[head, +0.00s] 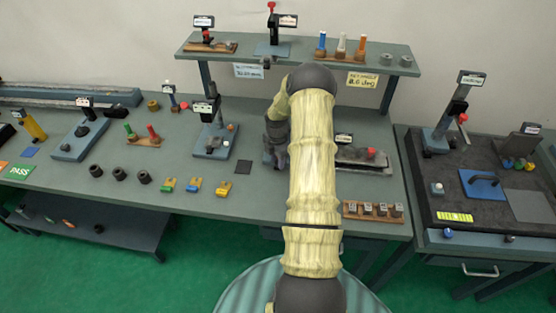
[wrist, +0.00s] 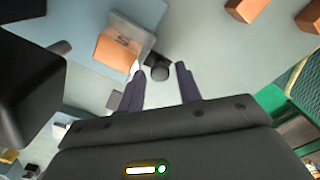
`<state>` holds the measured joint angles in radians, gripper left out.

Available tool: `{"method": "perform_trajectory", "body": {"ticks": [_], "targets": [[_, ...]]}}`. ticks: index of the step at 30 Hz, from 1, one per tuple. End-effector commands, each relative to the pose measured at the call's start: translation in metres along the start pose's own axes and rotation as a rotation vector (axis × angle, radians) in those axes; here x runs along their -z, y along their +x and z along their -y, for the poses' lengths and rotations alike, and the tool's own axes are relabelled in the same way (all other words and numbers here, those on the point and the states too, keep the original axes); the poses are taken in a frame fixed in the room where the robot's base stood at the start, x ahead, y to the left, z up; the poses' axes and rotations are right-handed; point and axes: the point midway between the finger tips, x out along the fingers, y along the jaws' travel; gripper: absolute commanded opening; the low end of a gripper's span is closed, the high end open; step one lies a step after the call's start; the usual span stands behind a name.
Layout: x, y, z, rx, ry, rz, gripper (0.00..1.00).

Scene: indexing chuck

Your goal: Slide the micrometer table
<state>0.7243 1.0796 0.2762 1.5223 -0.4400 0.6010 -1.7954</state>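My gripper (head: 277,142) is at the middle of the bench in the head view, left of my forearm. In the wrist view its two dark fingers (wrist: 160,88) are apart, with nothing gripped between them. A round black knob (wrist: 160,72) shows just beyond and between the fingertips, beside an orange block (wrist: 118,50) and a grey plate on a blue-grey base (wrist: 85,22). This is probably the micrometer table, but no readable label confirms it. In the head view a low grey fixture with a red knob (head: 371,153) is partly hidden behind my arm.
A raised shelf (head: 300,52) stands behind. To the left are a post stand (head: 213,140), coloured pegs (head: 143,135), black rings (head: 119,173) and small coloured blocks (head: 194,186). A wooden rack (head: 372,211) lies at the front right. A second bench (head: 440,200) stands right.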

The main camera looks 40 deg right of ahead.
Motion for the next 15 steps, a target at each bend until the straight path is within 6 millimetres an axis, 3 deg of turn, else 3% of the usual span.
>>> {"method": "perform_trajectory", "body": {"ticks": [10,15], "targets": [[-0.001,-0.001,0.001,0.0,0.002,0.0,0.43],[-0.001,-0.01,0.0,-0.002,0.003,0.001,0.43]]}}
